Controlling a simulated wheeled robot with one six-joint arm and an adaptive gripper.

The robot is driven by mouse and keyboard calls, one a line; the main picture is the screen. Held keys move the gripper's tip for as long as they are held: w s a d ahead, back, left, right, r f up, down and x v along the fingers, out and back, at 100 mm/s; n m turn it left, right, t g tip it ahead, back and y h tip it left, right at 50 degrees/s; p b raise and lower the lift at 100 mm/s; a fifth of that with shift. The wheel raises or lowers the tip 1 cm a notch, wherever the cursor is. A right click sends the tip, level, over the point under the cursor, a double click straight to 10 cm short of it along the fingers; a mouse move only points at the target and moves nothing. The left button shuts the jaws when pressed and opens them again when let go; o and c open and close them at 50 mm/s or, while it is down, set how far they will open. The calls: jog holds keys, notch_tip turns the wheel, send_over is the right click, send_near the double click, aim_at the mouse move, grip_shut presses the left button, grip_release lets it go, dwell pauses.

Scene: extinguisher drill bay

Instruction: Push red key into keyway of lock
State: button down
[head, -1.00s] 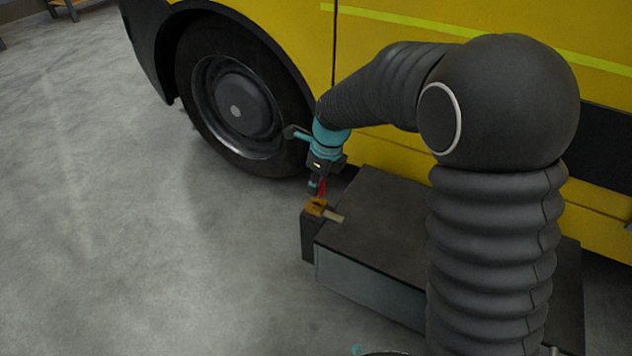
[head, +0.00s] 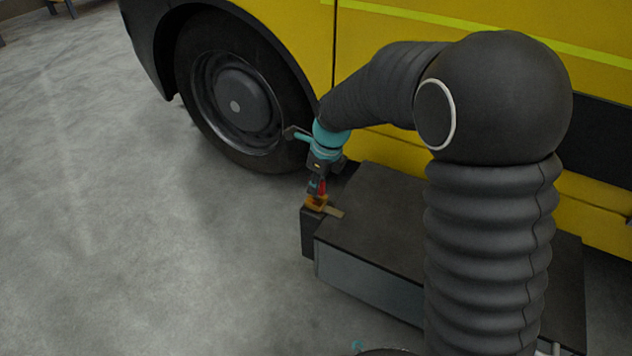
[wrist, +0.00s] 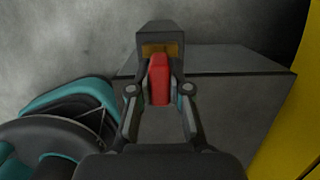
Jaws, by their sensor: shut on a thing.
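The red key (wrist: 159,80) is held upright between the fingers of my gripper (wrist: 160,90). In the head view my gripper (head: 318,184) points down at the front corner of the dark box, with the red key (head: 321,187) showing at its tip. In the wrist view the lock (wrist: 160,48) shows just beyond the key. The key's lower end and the keyway are hidden, so I cannot tell whether the key is inside it.
The lock stands at the left end of a low dark box (head: 385,225), with a tan strip (head: 335,211) beside it. A yellow vehicle (head: 240,10) with a large wheel (head: 240,95) stands behind. The concrete floor (head: 110,220) to the left is clear.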

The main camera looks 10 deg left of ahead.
jog(key=shift+b+x, duration=0.4)
jog(key=shift+x, duration=0.55)
jog(key=shift+d, duration=0.2)
jog(key=c, duration=1)
grip_release()
jog(key=shift+r, duration=0.15)
jog(key=v, duration=1.1)
jog(key=shift+s+d+r, duration=0.1)
jog(key=shift+r, duration=0.3)
